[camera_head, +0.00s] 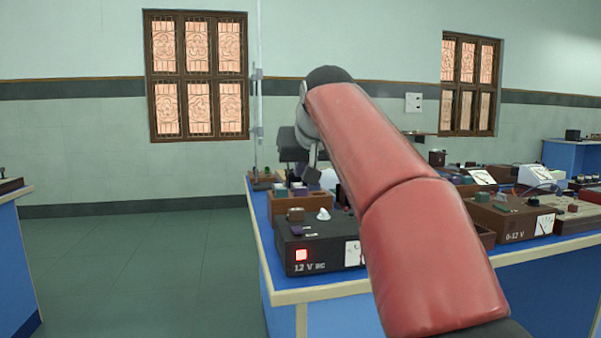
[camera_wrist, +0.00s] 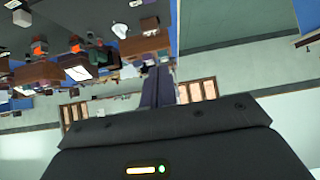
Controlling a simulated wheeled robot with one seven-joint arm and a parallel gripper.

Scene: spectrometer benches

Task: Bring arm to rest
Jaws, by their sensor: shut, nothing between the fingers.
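My red arm reaches forward and up from the lower right over the bench in the head view, bent at its far end. My gripper shows in the wrist view (camera_wrist: 158,84) as two dark fingers side by side, shut and empty. In the head view its end is partly hidden behind the arm, near the back part of the bench. The blue bench (camera_head: 312,293) with its pale edge stands below the arm. I cannot tell the exact height of the fingers above it.
A black 12 V power supply (camera_head: 305,258) sits at the bench's front left corner. A brown 0-12 V meter box (camera_head: 512,220) and several other instruments crowd the right. Another blue bench (camera_head: 14,262) stands at far left. Open floor (camera_head: 140,265) lies between the benches.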

